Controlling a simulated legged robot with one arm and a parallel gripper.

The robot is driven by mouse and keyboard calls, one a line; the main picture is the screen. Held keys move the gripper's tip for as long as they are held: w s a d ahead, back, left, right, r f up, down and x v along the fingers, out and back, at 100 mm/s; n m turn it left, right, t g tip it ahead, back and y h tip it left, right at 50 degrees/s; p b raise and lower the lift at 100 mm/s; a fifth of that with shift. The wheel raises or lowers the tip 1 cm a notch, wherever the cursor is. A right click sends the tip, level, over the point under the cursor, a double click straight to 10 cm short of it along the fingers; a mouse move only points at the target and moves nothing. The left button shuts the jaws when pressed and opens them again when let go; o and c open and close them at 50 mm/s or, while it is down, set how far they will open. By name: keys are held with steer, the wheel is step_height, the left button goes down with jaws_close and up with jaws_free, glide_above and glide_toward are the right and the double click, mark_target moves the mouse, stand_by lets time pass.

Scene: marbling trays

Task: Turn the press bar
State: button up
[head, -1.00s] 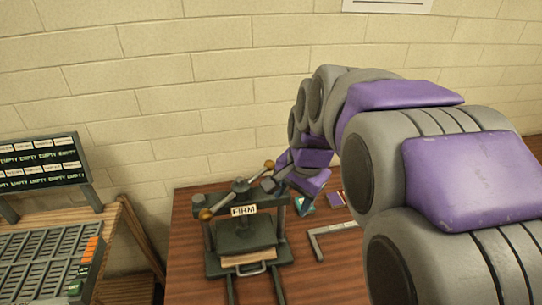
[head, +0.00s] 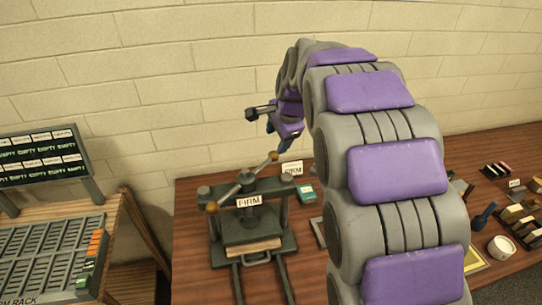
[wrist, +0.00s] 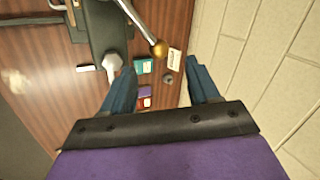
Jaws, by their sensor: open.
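The press (head: 254,222) stands on the wooden table in the head view, with a FIRM label on its front and a pale block under its plate. Its press bar (head: 243,182) crosses the top at a slant, with brass-coloured knobs at its ends. The far-right knob (head: 273,156) is the higher in the picture. My gripper (head: 269,126) is above and behind that knob, apart from it in the picture. In the wrist view the gripper (wrist: 165,82) is open and empty, and the bar's knob (wrist: 159,49) shows beyond and between the blue fingers.
A teal box (head: 307,194) and a FIRM card (head: 292,168) stand right of the press. A slotted rack (head: 50,259) and a board of EMPTY labels (head: 42,158) are at left. A white cup (head: 501,247) and several small blocks lie at far right.

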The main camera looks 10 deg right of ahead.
mark_target(275, 154)
steer(key=w+f, duration=0.1)
steer(key=f, duration=0.1)
steer(key=w+d+f+b, duration=0.1)
steer(key=f, duration=0.2)
steer(key=w+f, duration=0.1)
steer(key=f, duration=0.2)
steer(key=shift+w+d+b, duration=0.2)
steer(key=shift+b, duration=0.1)
steer(key=shift+a+f, duration=0.3)
steer(key=shift+w+a+f, duration=0.15)
steer(key=shift+a, duration=0.55)
steer(key=shift+d, duration=0.85)
steer(key=c, duration=0.4)
steer(key=shift+c, duration=0.7)
steer(key=shift+a, duration=0.3)
jaws_close()
steer(key=shift+f, duration=0.1)
